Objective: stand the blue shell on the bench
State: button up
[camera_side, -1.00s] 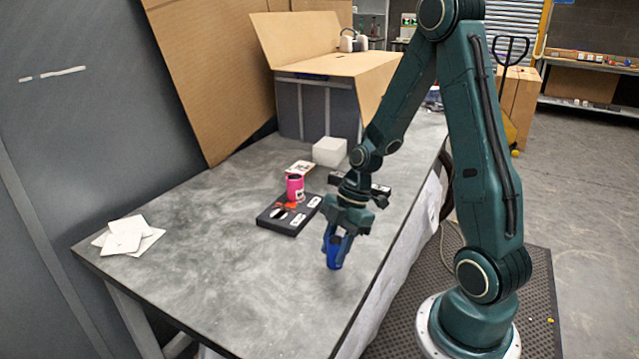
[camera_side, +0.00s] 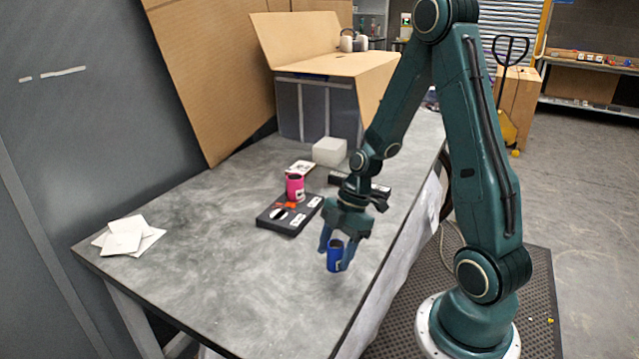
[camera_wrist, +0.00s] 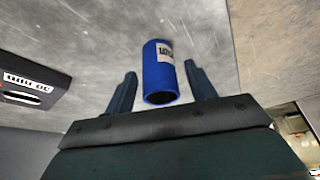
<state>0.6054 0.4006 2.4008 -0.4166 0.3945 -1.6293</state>
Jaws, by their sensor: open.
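The blue shell (camera_side: 334,257) stands upright on the grey bench (camera_side: 215,290) near its right edge. In the wrist view the shell (camera_wrist: 160,75) shows a white label and an open dark end, and sits between the two fingers with a gap on each side. My gripper (camera_side: 335,262) is open around the shell, its fingers apart from it. My gripper also shows in the wrist view (camera_wrist: 160,88).
A black tray (camera_side: 273,221) lies behind the shell, with a pink shell (camera_side: 295,187) standing at its back. A white block (camera_side: 329,151), a cardboard box (camera_side: 340,65) and white sheets (camera_side: 127,236) are farther off. The bench's front left is clear.

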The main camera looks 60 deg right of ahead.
jog(key=shift+r, duration=0.2)
jog(key=v, duration=1.2)
dwell(0.5)
jog(key=s+a+r+m+t+h, duration=0.3)
jog(key=s+a+r+m, duration=0.6)
jog(key=a+m, duration=0.3)
jog(key=shift+s+r+m+t+h, duration=0.2)
jog(key=shift+r+m+t+h, duration=0.25)
jog(key=shift+r+m, duration=0.35)
